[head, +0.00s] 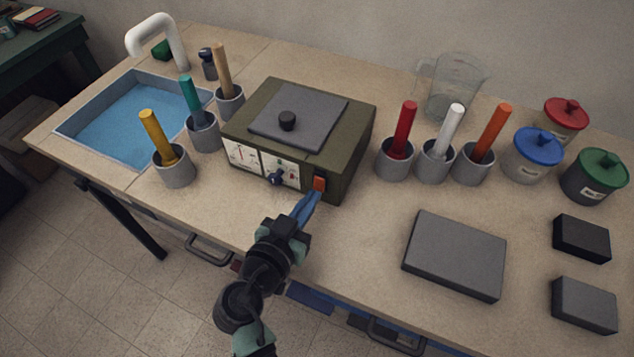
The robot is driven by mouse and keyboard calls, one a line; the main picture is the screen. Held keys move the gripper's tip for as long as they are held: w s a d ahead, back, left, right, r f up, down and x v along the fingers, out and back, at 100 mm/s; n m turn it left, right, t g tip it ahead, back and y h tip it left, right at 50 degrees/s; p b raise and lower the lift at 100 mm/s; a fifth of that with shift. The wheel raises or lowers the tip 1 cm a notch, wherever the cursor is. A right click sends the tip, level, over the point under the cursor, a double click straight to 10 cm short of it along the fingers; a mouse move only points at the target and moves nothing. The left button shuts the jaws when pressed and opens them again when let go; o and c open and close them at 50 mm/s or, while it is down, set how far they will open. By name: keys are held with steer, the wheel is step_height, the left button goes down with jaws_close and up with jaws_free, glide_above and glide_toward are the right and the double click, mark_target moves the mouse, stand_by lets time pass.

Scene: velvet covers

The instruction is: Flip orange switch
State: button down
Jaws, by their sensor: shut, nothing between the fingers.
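An orange switch (320,184) sits at the lower right of the front panel of an olive-green box (357,135) on the table. My gripper (313,195) has blue fingers, which are shut and empty. Their tips are at the switch, just in front of and below it. I cannot tell whether they touch it. The switch's exact position, up or down, is too small to read. Left of it on the panel are a dark blue knob (276,179) and two white dials (242,155).
Grey cups holding coloured rods stand left and right of the box. A blue basin (70,128) with a white tap (160,30) is at the left. Lidded jars, a glass beaker (455,90) and grey blocks (455,255) are at the right. Bare tabletop lies right of my gripper.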

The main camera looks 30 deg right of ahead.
steer(key=shift+w+d+f+b, duration=0.1)
steer(key=shift+w+d+b, duration=0.25)
steer(key=shift+d, duration=0.05)
stand_by(0.4)
steer(key=shift+v, duration=4.05)
